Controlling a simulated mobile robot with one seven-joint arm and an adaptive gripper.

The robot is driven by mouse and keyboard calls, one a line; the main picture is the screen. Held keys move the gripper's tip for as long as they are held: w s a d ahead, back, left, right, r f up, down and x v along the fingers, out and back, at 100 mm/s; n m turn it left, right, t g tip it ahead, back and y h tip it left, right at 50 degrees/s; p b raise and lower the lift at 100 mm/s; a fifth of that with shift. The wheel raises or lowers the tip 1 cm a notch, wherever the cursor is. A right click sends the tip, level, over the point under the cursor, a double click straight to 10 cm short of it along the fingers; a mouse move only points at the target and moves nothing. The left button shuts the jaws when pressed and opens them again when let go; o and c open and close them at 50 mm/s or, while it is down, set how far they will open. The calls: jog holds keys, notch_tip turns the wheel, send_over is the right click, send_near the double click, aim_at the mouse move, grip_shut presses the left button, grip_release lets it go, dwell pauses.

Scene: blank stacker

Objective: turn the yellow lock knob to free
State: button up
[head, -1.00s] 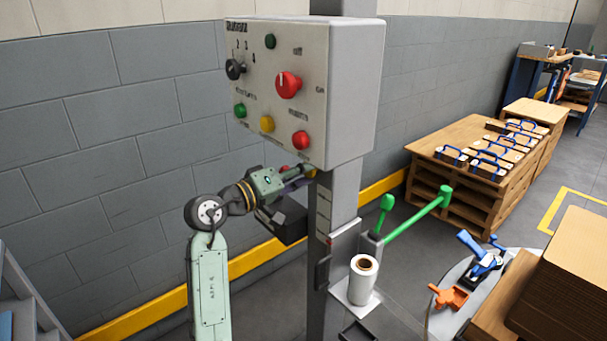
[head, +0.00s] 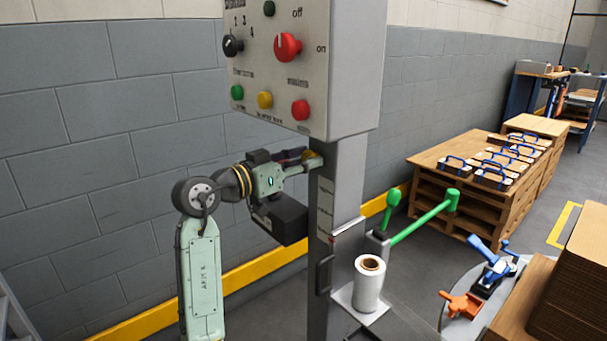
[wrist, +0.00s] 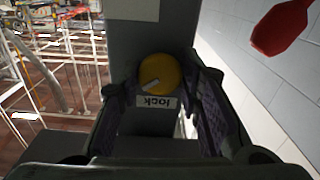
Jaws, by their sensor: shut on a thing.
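The yellow lock knob (wrist: 159,75) is round with a pale pointer mark. It sits on the grey post (wrist: 125,55), with a white "lock" label (wrist: 156,102) beside it that reads upside down in the wrist view. My gripper (wrist: 160,88) has one finger on each side of the knob and is shut on it. In the head view my gripper (head: 308,162) reaches the post just under the control box, and the knob (head: 309,155) is mostly hidden by the fingers. The pointer lies slanted toward the label's left end in the wrist view.
The control box (head: 345,80) with a red rotary switch (head: 287,46) and several buttons hangs right above my gripper. Green levers (head: 425,215) and a white roll (head: 369,285) are lower right. A red part (wrist: 280,26) shows at the wrist view's upper right.

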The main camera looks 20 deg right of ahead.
jog(key=shift+m+b, duration=2.5)
jog(key=shift+m, duration=1.2)
jog(key=o, duration=1.2)
jog(key=v, duration=1.2)
jog(key=shift+r, duration=0.1)
